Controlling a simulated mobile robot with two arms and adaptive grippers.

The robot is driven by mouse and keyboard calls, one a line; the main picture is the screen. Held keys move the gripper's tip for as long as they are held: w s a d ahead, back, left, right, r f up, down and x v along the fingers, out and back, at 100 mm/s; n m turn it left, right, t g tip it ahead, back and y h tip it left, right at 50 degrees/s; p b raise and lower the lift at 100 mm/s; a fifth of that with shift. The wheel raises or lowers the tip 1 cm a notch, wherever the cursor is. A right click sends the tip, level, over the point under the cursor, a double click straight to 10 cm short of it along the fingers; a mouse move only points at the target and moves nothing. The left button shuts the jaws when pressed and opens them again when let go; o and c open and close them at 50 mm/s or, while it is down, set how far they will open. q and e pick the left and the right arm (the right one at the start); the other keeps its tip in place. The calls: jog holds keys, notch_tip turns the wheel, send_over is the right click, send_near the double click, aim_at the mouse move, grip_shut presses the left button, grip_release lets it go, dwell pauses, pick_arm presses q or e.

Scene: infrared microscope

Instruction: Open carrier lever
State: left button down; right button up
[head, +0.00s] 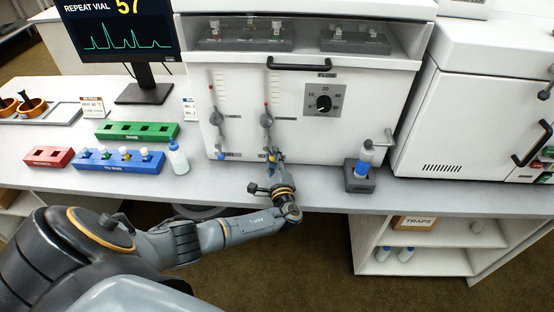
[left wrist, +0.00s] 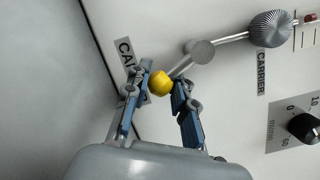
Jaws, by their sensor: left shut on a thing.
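The carrier lever ends in a yellow knob (left wrist: 160,83) in the left wrist view. Its metal rod runs up and right to a round grey pivot (left wrist: 200,51). A CARRIER label (left wrist: 261,73) is on the white panel beside this line. My left gripper (left wrist: 162,80) has its blue fingers on both sides of the yellow knob and is shut on it. In the head view my left gripper (head: 273,156) is at the lower end of the right flow column (head: 267,110), and it mostly hides the lever. My right gripper is not in view.
A second flow column (head: 214,105) with a blue-tipped lever (head: 221,155) is to the left. A dial (head: 323,101) is to the right. A grey holder with a blue-banded vial (head: 360,172) and a wash bottle (head: 178,158) stand on the bench (head: 310,190).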

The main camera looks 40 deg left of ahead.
pick_arm(q)
jog(key=shift+s+a+f+m+t+b, duration=0.2)
jog(key=shift+a+m, duration=0.15)
jog(key=shift+m, duration=0.45)
jog(key=shift+s+a+f+m+t+b, duration=0.1)
jog(key=shift+s+a+f+m, duration=0.15)
jog(key=shift+m, duration=0.55)
jog(key=shift+a+r, duration=0.1)
jog(key=shift+r, duration=0.05)
jog(key=c, duration=1.1)
grip_release()
jog(key=v, duration=1.2)
